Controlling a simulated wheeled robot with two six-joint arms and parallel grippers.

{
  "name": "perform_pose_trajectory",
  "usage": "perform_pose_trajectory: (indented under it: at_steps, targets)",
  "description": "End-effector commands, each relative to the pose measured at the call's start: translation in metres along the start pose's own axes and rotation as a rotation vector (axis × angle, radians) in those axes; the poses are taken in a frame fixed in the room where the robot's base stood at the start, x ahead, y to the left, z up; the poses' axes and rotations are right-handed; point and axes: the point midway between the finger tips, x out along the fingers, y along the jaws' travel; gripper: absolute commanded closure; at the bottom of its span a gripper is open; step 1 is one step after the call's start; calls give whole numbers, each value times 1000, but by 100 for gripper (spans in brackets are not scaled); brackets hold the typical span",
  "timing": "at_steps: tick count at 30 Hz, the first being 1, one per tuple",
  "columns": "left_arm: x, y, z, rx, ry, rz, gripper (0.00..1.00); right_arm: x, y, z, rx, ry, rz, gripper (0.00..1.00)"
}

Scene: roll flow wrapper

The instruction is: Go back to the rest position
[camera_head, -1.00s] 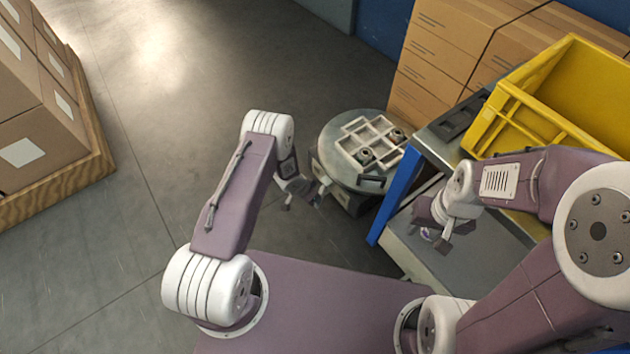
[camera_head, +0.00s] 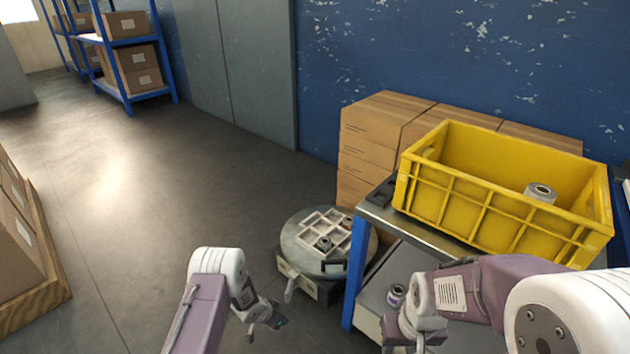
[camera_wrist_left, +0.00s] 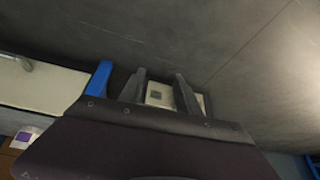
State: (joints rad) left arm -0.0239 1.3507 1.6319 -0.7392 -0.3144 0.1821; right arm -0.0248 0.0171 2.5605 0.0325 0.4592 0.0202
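My left gripper (camera_head: 266,316) hangs in free air left of the round grey machine in the head view. In the left wrist view its two fingers (camera_wrist_left: 161,92) stand apart with nothing held, and a pale boxy part shows beyond the gap. My right gripper (camera_head: 420,342) is low in front of the blue-framed cart, near the bottom edge of the head view. Its fingertips are small and partly cut off, so I cannot tell its opening. Both arms are bent forward.
The cart (camera_head: 358,262) carries a yellow crate (camera_head: 500,205) with a roll (camera_head: 541,193) in it. The round machine (camera_head: 302,262) holds a white tray with rolls. Cardboard boxes stand behind.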

Motion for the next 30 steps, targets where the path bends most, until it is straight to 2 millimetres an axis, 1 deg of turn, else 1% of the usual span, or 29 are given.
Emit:
perform_pose_trajectory:
  at_steps: [1, 5, 8, 11, 12, 14, 15, 17, 18, 20, 21, 23, 24, 26, 27, 29, 30]
  targets:
    - [-7, -5, -11, 4, 16, -10, 60, -2, 0, 0, 0, 0, 0, 64]
    - [-30, -19, -44, 17, 67, -40, 60, -6, 0, -1, 0, -1, 0, 64]
    - [-55, -29, -72, 23, 109, -65, 60, -10, 0, -1, 0, -1, 0, 64]
    - [-88, -40, -102, 19, 155, -97, 60, -14, 0, -2, 0, -1, 0, 64]
    - [-104, -45, -114, 12, 172, -112, 60, -16, 0, -2, 0, -1, 0, 64]
    - [-134, -52, -132, -3, 197, -139, 60, -20, 0, -2, 0, -1, 0, 64]
    - [-159, -57, -144, -21, 212, -162, 60, -24, 0, -2, 0, -1, 0, 64]
    - [-202, -63, -157, -57, 227, -198, 60, -29, -1, -3, 0, -1, 0, 64]
    - [-233, -65, -161, -89, 230, -223, 60, -33, -1, -4, 0, -1, 0, 64]
    - [-275, -64, -158, -146, 220, -253, 60, -38, -1, -4, 0, -1, 0, 64]
    - [-298, -61, -151, -186, 207, -268, 60, -40, -1, -4, 0, -1, 0, 64]
    - [-328, -54, -136, -245, 179, -281, 60, -43, -1, -5, 0, -1, 0, 64]
    - [-345, -47, -124, -285, 156, -285, 60, -45, -1, -5, 0, -1, 0, 64]
    - [-365, -34, -101, -345, 112, -283, 60, -48, -1, -5, 0, -1, 0, 64]
    - [-376, -24, -84, -387, 77, -277, 60, -49, -1, -5, 0, -1, 0, 64]
    - [-386, -7, -57, -443, 17, -259, 60, -50, -1, -5, 0, -1, 0, 64]
    - [-389, 5, -39, -476, -27, -244, 60, -50, -1, -5, 0, -1, 0, 64]
